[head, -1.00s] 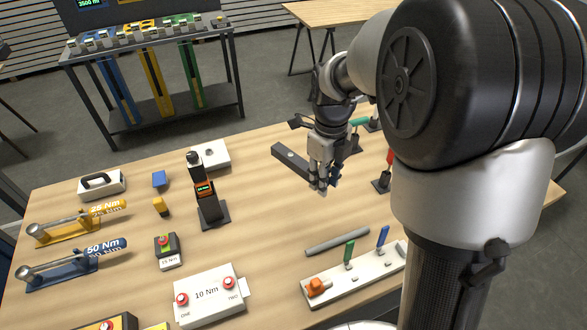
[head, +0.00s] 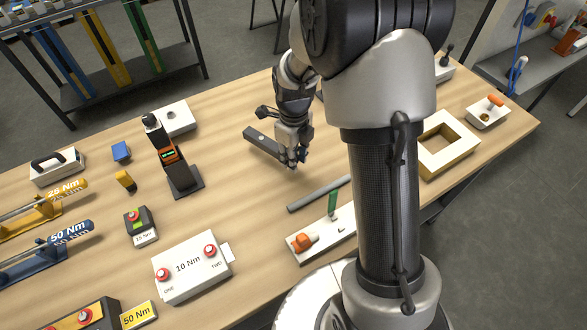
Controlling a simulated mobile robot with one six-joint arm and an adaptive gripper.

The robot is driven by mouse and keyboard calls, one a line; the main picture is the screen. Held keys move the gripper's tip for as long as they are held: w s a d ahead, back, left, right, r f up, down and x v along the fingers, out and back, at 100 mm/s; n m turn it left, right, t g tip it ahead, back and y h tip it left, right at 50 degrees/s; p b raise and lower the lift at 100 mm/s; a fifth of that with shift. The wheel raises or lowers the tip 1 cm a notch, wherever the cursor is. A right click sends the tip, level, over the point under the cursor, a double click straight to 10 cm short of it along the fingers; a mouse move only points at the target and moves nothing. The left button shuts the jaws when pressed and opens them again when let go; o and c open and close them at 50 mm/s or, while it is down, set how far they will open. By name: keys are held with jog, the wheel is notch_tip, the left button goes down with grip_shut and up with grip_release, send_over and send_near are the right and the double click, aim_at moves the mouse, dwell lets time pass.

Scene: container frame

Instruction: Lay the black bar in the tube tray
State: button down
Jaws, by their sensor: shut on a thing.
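The black bar (head: 261,141) is a dark, straight bar slanting over the middle of the table in the head view. My gripper (head: 292,162) is shut on the bar toward its right end, and the fingers hide that end. I cannot tell whether the bar touches the table or hangs just above it. I cannot tell for sure which thing is the tube tray. A grey tube (head: 320,194) lies on the table in front of my gripper. A pale board (head: 340,226) with an orange and a green clamp handle lies nearer, partly behind my arm.
A square open frame (head: 462,151) stands at the right, with a small orange-handled block (head: 487,112) beyond it. A dark tester stand (head: 184,183) is left of the bar. A white 10 Nm box (head: 191,267) stands front left. Bare wood lies between it and the tube.

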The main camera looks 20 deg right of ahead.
jog(key=shift+f+b, duration=0.6)
jog(key=shift+f, duration=1.7)
jog(key=shift+f, duration=0.15)
jog(key=c, duration=1.3)
grip_release()
